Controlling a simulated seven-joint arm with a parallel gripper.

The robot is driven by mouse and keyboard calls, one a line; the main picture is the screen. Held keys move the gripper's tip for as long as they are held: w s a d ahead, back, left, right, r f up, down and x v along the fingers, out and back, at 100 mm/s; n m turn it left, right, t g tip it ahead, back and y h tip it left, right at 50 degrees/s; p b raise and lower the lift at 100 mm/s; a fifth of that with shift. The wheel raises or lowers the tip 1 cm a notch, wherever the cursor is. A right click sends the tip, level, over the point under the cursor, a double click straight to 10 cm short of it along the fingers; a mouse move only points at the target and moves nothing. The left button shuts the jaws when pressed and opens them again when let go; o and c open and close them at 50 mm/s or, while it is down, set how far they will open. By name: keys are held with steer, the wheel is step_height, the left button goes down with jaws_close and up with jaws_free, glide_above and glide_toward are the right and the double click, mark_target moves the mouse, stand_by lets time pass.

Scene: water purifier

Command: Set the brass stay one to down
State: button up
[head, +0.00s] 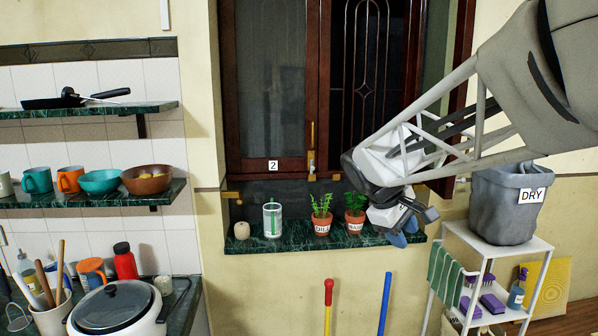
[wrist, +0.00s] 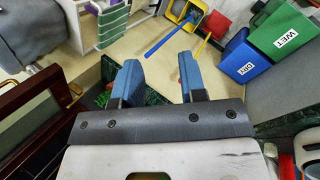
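The wooden window (head: 265,80) has a label "2" on its left leaf; no label "1" shows. A vertical brass fitting (head: 312,136) is where the leaves meet. A small horizontal brass piece (head: 231,195) is at the left end of the sill. I cannot tell which is stay one. My gripper (head: 398,238) is over the right end of the green sill, right of the potted plants. In the wrist view my gripper (wrist: 160,64) has its blue fingers apart with nothing between them. Brass-coloured hardware (wrist: 76,92) shows by the wooden frame left of the fingers there.
The sill (head: 285,238) holds a can (head: 272,220), a dill pot (head: 321,222) and a basil pot (head: 355,215), the latter close to my gripper. A grey "DRY" bin (head: 500,205) stands on a white cart (head: 480,245) at right. Shelves with cups and bowls are at left.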

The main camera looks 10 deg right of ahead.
steer(key=w+d+f+n+h, duration=0.1)
steer(key=w+d+n+h, duration=0.3)
steer(key=w, duration=1.2)
steer(key=w+d+f+n+h, duration=0.1)
steer(key=w+d+n+h, duration=0.2)
steer(key=w, duration=1.4)
steer(key=w+d+f+n+h, duration=0.2)
steer(key=w+d+n+h, duration=0.2)
steer(key=w+d, duration=0.6)
steer(key=w+h, duration=0.1)
steer(key=w, duration=0.6)
steer(key=shift+d+n+g, duration=0.3)
steer(key=shift+g, duration=0.1)
steer(key=shift+d+f, duration=0.1)
steer(key=d, duration=0.7)
steer(key=shift+d, duration=0.3)
jaws_close()
